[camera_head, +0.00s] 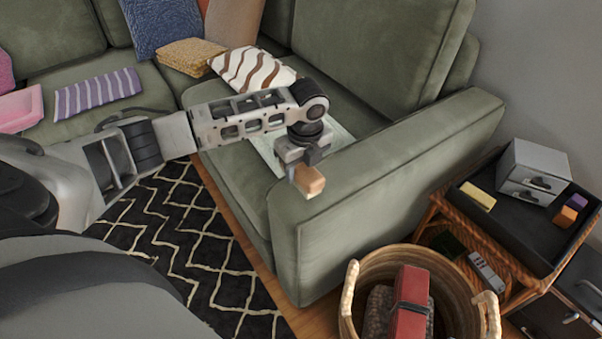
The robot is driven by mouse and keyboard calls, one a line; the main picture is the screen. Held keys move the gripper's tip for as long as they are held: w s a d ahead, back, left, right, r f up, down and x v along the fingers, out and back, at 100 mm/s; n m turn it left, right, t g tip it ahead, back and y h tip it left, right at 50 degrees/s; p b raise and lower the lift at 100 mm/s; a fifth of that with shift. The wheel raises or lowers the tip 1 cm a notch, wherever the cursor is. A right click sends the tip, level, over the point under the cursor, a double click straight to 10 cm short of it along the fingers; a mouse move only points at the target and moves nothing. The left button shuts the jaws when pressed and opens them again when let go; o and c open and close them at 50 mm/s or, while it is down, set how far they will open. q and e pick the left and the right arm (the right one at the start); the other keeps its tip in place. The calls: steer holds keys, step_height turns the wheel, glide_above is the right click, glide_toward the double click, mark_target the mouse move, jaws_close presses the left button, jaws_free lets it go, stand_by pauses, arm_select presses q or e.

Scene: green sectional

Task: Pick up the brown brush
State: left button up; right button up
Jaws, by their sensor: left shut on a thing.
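My left gripper (301,163) hangs from my left arm above the front end of the sofa's right armrest. It points down and is shut on a small brown block-like thing, which I take to be the brown brush (309,181). The brush shows in front of the green armrest and looks held clear of it. Its upper part is hidden by the gripper. My right gripper is not in view.
A wicker basket (375,262) stands front right beside a side table (515,232) with a small grey drawer box (532,170). A black patterned rug (170,215) covers the floor.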

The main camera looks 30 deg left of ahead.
arm_select(q)
steer(key=s+d+r+p, duration=0.2)
steer(key=s+d+r, duration=0.2)
steer(key=s+r, duration=0.5)
steer(key=shift+s+d, duration=0.2)
steer(key=shift+s, duration=1.7)
